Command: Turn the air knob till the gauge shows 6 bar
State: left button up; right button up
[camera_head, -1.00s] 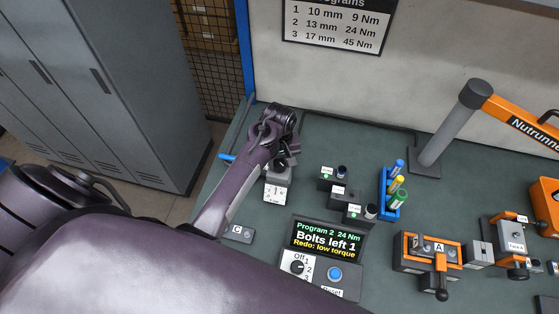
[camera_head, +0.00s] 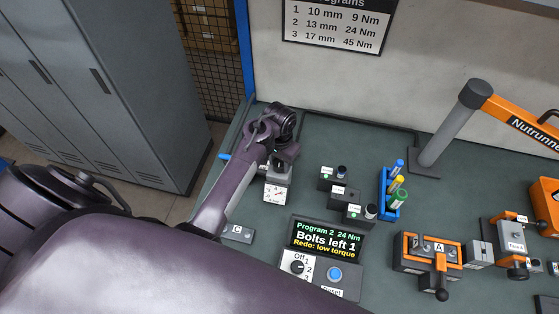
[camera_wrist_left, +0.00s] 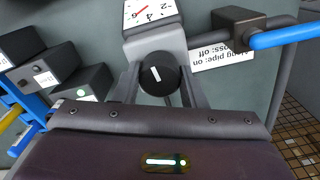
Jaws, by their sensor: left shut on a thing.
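The air knob (camera_wrist_left: 157,73) is black and round with a white mark, below the gauge in the left wrist view. My left gripper (camera_wrist_left: 166,95) is shut on it, one finger on each side. In the head view my left gripper (camera_head: 284,157) hides most of the knob. The white gauge (camera_head: 275,194) with a red needle shows just in front of it. In the left wrist view the gauge (camera_wrist_left: 152,12) is upside down and cut off at the top. Its needle points to the lower left there; I cannot read the exact value. My right gripper is not in view.
A blue valve lever (camera_wrist_left: 285,36) lies close beside the gripper, with an on/off label. Small dark blocks (camera_head: 340,190) and a blue rack (camera_head: 390,192) stand to the right. A screen (camera_head: 326,240) with a selector is nearer. A grey locker (camera_head: 105,85) stands left.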

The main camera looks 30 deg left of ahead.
pick_arm(q)
jog(key=shift+m, duration=0.7)
jog(key=o, duration=1)
